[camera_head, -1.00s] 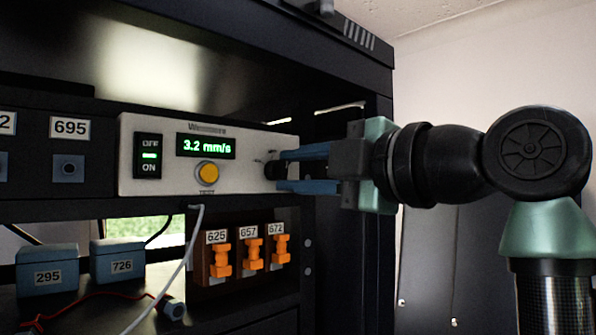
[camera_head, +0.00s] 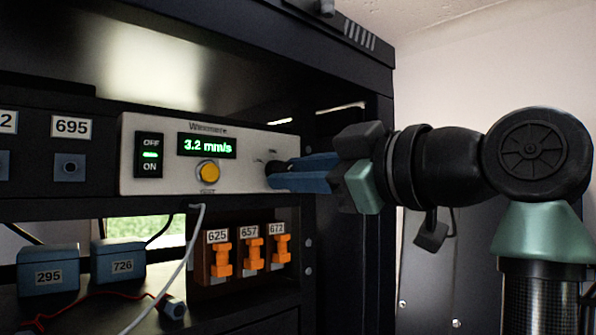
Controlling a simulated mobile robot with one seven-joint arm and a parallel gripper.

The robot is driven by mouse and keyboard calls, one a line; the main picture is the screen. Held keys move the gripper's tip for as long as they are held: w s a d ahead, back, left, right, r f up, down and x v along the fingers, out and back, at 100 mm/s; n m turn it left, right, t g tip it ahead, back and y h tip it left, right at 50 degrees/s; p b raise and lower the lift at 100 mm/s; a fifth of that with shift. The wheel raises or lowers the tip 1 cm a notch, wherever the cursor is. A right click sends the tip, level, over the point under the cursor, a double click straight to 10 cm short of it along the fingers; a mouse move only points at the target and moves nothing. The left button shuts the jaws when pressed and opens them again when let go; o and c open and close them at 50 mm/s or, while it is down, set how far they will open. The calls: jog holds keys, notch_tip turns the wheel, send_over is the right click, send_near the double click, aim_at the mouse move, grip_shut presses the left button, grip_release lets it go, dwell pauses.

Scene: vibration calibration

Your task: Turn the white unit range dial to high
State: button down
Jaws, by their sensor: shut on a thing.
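The white unit (camera_head: 225,181) sits in the dark rack, with a lit display reading 3.2 mm/s (camera_head: 207,146), a lit OFF/ON switch (camera_head: 149,156) and a yellow test button (camera_head: 208,172). The range dial (camera_head: 274,167) is a small dark knob at the right end of its front panel, mostly hidden by my fingers. My gripper (camera_head: 276,173) reaches in from the right and is shut on the dial, its blue fingers rolled so that one overlaps the other in view. The dial's pointer and range marks are too hidden to read.
Below the unit is a holder with orange connectors (camera_head: 250,253) labelled 625, 657 and 672. Blue boxes 295 (camera_head: 48,280) and 726 (camera_head: 118,262) stand on the lower shelf. A white cable (camera_head: 181,265) hangs in front. Panel 695 (camera_head: 71,149) is left of the unit.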

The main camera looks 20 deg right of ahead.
jog(key=shift+r+m, duration=0.1)
jog(key=shift+m, duration=0.3)
jog(key=c, duration=0.6)
grip_release()
jog(key=shift+c, duration=0.2)
jog(key=shift+s, duration=0.1)
